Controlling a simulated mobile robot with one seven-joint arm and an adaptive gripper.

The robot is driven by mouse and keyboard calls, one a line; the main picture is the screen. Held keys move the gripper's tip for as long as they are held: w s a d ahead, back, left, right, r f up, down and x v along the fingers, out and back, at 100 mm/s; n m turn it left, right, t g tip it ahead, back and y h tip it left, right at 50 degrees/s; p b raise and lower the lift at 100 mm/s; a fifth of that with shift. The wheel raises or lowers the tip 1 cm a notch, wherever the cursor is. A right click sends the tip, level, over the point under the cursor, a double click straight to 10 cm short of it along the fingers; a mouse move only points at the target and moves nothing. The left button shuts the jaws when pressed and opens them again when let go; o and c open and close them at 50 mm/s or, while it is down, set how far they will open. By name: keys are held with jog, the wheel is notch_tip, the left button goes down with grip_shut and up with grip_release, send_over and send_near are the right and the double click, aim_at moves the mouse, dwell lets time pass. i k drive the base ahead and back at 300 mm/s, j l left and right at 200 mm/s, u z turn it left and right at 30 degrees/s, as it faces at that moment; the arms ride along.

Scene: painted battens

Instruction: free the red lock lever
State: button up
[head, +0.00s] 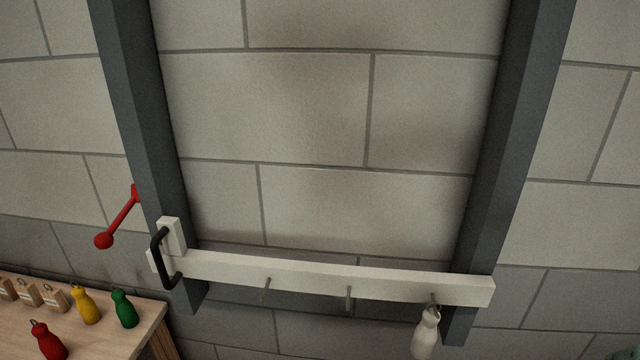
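The red lock lever (119,218) is on the left side of the left dark post, in the head view. It slants from an upper end at the post down to a round red knob at the lower left. A white batten (320,272) runs across both posts, with a white block (173,236) and a black handle (160,258) at its left end. Several small hooks stick out of the batten. A white bottle-shaped weight (425,334) hangs at the right hook. My gripper is not in view.
The dark posts (140,110) and (510,130) stand against a block wall. A wooden table (130,347) at the lower left carries red (47,342), yellow (86,305) and green (123,309) weights and several small wooden blocks (52,297). The space between the posts is clear.

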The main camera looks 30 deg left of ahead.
aim_at(105, 240)
jog(key=u, duration=2.65)
jog(key=z, duration=0.7)
jog(key=i+j+z, duration=0.1)
jog(key=j+z, duration=0.9)
jog(key=j, duration=1.2)
jog(key=k+j+z, duration=0.1)
jog(key=j, duration=0.6)
